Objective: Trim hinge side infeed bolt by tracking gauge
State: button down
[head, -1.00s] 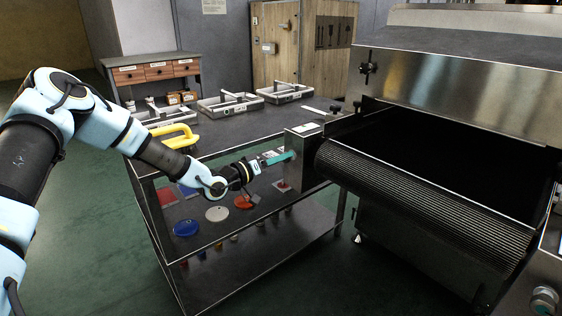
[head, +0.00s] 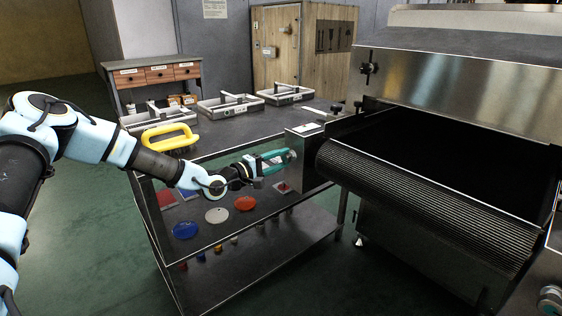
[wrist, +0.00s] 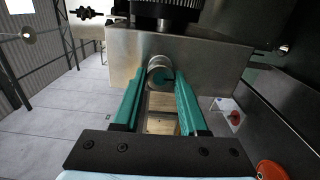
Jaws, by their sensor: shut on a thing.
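My gripper (head: 288,156) has teal fingers and reaches to the metal housing (head: 312,150) at the left end of the conveyor roller. In the wrist view, my gripper (wrist: 160,82) is shut on a round grey bolt head (wrist: 160,66) on the flat face of that housing. One finger lies on each side of the bolt, and its front end shows between them. A white plate (head: 306,129) lies on top of the housing; I cannot read whether it is the tracking gauge.
The dark belt (head: 430,150) and ribbed roller (head: 420,205) lie right of the housing. A table (head: 225,135) with a yellow handle (head: 168,136) and several trays stands at left. Coloured discs (head: 245,203) are below my forearm. A dark cylinder (wrist: 165,8) is above the bolt.

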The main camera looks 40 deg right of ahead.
jog(key=n, duration=0.1)
jog(key=n+b, duration=0.1)
jog(key=n, duration=0.2)
jog(key=shift+f+n+b, duration=0.25)
jog(key=shift+n+b, duration=0.05)
jog(key=shift+n, duration=0.1)
jog(key=n+b, duration=0.2)
jog(key=n, duration=0.2)
jog(key=shift+f+n+b, duration=0.1)
jog(key=shift+n+b, duration=0.2)
jog(key=n+b, duration=0.1)
jog(key=n, duration=0.2)
jog(key=shift+s, duration=0.1)
jog(key=n, duration=0.4)
jog(key=shift+s+n, duration=0.1)
jog(key=shift+n, duration=0.2)
jog(key=shift+n, duration=0.3)
jog(key=shift+c, duration=2.3)
grip_release()
